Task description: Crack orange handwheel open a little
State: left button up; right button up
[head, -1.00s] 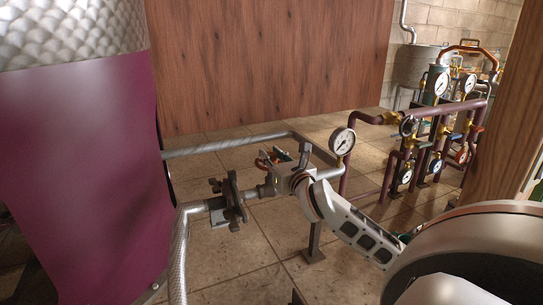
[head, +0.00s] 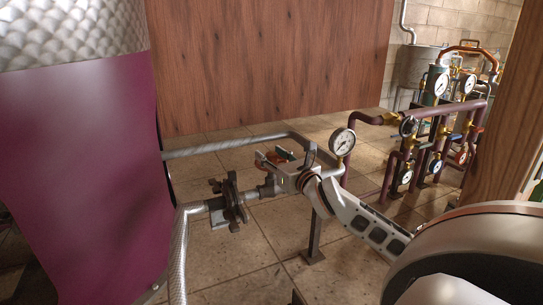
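An orange-red handwheel (head: 273,158) shows in the head view on the pipe run near the middle, partly hidden by my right gripper. My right gripper (head: 284,159) comes in from the right, with its fingers at the handwheel. The fingers are small and overlap the wheel and pipework, so I cannot tell whether they are closed on it. My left gripper is not in view.
A round gauge (head: 342,142) stands just right of my gripper. A dark valve flange (head: 232,201) sits to the left, beside a large purple tank (head: 80,170). A rack of purple pipes (head: 462,112) with several gauges stands behind. A wooden post (head: 505,120) rises at right.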

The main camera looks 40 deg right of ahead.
jog(key=shift+s, duration=0.15)
jog(key=v, duration=1.1)
jog(key=shift+s, duration=0.35)
dwell(0.3)
jog(key=s+a+f+m+g+y, duration=0.2)
jog(key=s+a+f+m, duration=0.2)
jog(key=a+f+m, duration=0.5)
jog(key=s+a+f+m+g+y, duration=0.2)
jog(key=s+a+f+m, duration=0.3)
jog(key=a+f+m, duration=0.5)
jog(key=s+a+f+m+g+y, duration=0.2)
jog(key=s+a+f+m, duration=0.3)
jog(key=f, duration=1.8)
jog(key=shift+a+m+g+y, duration=0.3)
jog(key=shift+a+m, duration=2.45)
jog(key=shift+m, duration=0.15)
